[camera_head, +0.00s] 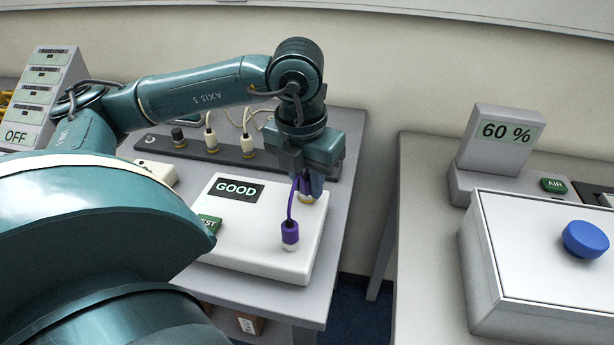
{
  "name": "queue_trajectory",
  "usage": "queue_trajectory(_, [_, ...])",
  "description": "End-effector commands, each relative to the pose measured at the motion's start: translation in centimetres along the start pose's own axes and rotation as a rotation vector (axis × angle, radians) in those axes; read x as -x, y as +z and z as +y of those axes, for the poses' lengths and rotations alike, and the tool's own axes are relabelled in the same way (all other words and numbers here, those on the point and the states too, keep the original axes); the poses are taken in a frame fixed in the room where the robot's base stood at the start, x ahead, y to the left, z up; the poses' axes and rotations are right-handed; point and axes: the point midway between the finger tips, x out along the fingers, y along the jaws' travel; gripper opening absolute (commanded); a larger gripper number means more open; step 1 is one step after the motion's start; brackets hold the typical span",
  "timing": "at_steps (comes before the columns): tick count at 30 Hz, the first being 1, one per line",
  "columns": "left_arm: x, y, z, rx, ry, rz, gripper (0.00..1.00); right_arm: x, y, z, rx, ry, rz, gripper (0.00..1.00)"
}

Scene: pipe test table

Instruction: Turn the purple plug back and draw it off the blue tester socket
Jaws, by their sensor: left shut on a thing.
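The white tester box (262,258) reads GOOD on its dark display (234,189). My left gripper (307,184) points down over the box's back right part and is shut on a purple plug (303,186). A purple cord runs from there down to a second purple end (290,231), which stands upright on a whitish fitting on the box. A yellowish ring (307,199) shows just under the gripper. I cannot make out a blue socket; the fingers hide the plug's seat, so I cannot tell whether the plug is seated. My right gripper is not in view.
A dark strip (228,155) with several pale plugs and cables lies behind the box. A green TEST button (209,223) is partly covered by my arm. On the right table stand a 60 % display (507,132) and a grey case with a blue knob (585,239). A gap separates the tables.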

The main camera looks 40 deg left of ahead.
Motion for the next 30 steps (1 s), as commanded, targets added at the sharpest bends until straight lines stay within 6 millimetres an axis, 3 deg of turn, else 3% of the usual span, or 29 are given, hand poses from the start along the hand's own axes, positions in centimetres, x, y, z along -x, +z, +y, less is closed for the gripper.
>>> queue_trajectory(5, [-0.02,0.01,-0.02,0.152,0.018,-0.001,0.00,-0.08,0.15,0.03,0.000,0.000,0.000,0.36])
queue_trajectory(16, [-0.01,0.01,-0.03,0.200,0.024,0.000,0.00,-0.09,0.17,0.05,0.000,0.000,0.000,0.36])
queue_trajectory(24, [0.03,0.00,-0.05,0.536,0.065,0.001,0.00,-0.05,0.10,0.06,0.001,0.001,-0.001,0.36])
queue_trajectory(30, [0.02,0.03,0.00,0.616,0.074,-0.001,0.00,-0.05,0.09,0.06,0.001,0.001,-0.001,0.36])
